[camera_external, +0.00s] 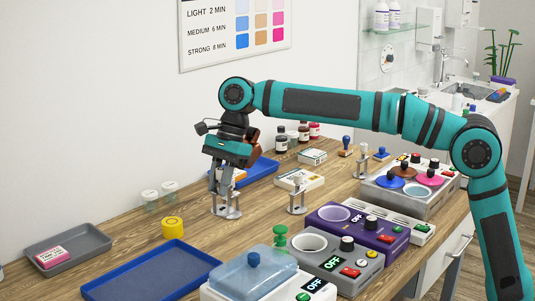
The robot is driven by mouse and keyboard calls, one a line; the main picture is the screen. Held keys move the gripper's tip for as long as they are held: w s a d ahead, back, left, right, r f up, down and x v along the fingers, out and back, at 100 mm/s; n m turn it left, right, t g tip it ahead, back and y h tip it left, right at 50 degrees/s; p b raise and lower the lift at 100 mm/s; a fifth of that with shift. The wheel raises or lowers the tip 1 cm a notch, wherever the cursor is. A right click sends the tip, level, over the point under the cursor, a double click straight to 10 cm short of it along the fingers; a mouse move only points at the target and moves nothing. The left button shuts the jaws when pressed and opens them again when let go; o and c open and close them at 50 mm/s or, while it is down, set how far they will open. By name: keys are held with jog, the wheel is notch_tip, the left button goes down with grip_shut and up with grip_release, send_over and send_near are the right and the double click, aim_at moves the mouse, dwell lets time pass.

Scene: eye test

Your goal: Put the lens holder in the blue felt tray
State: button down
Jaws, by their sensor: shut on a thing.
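My gripper (226,191) points down over the left-middle of the wooden counter. It is shut on a small silvery metal stand with a flat base, which looks like the lens holder (229,212). The fingers hide its upper part. The base is on or very close to the counter; I cannot tell which. An empty dark blue tray (150,275), apparently the blue felt tray, lies at the front left, apart from the gripper. Another blue tray (262,171) lies behind the gripper and is partly hidden by it.
A yellow round container (173,228) stands between the gripper and the front blue tray. A grey tray (95,240) with a pink-and-white box is at left. A similar metal stand (297,197) is right of the gripper. A lidded appliance (253,275) borders the front tray's right side.

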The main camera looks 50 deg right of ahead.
jog(key=a, duration=2.3)
jog(key=shift+a+f, duration=0.15)
jog(key=shift+f, duration=4.4)
jog(key=shift+f, duration=0.1)
jog(key=c, duration=1.3)
grip_release()
jog(key=shift+o, duration=0.2)
jog(key=v, duration=1.2)
jog(key=shift+s, duration=0.2)
